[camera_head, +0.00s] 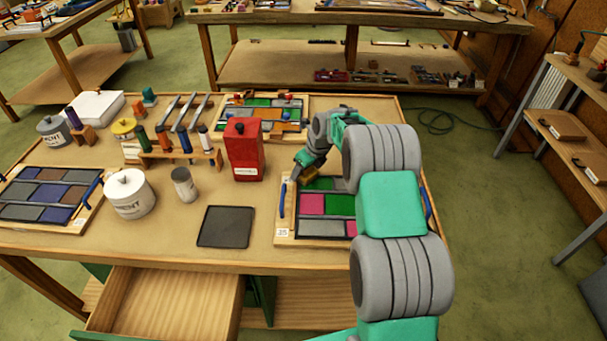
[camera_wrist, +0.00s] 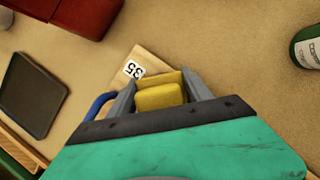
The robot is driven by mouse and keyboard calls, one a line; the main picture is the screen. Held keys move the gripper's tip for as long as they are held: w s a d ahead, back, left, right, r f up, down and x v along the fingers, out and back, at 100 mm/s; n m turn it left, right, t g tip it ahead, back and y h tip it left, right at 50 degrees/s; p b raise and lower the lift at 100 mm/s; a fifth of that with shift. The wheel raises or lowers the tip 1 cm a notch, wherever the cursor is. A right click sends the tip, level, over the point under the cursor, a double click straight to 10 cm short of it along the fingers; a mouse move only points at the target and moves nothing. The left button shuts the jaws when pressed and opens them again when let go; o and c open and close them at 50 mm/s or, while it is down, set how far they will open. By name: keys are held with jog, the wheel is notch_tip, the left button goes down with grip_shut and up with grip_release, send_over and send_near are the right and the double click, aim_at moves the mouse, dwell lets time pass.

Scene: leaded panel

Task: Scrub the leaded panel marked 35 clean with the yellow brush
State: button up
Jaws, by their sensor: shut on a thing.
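The leaded panel marked 35 (camera_head: 312,204) lies on the right part of the workbench, with magenta, green and grey panes in a wooden frame. My arm hides its right side. My gripper (camera_head: 305,174) is over the panel's far left part, shut on the yellow brush (camera_wrist: 160,95). The brush (camera_head: 311,174) shows as a small yellow block between the fingers. I cannot tell whether it touches the glass.
A red box (camera_head: 243,150) stands left of the panel, close to my gripper. A dark flat tray (camera_head: 226,227) lies nearer the front edge. A blue handle (camera_head: 282,200) rises at the panel's left side. An open drawer (camera_head: 165,303) juts out below the bench.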

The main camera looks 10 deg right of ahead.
notch_tip(320, 180, up, 6)
jog(key=p, duration=0.4)
dwell(0.5)
dwell(0.6)
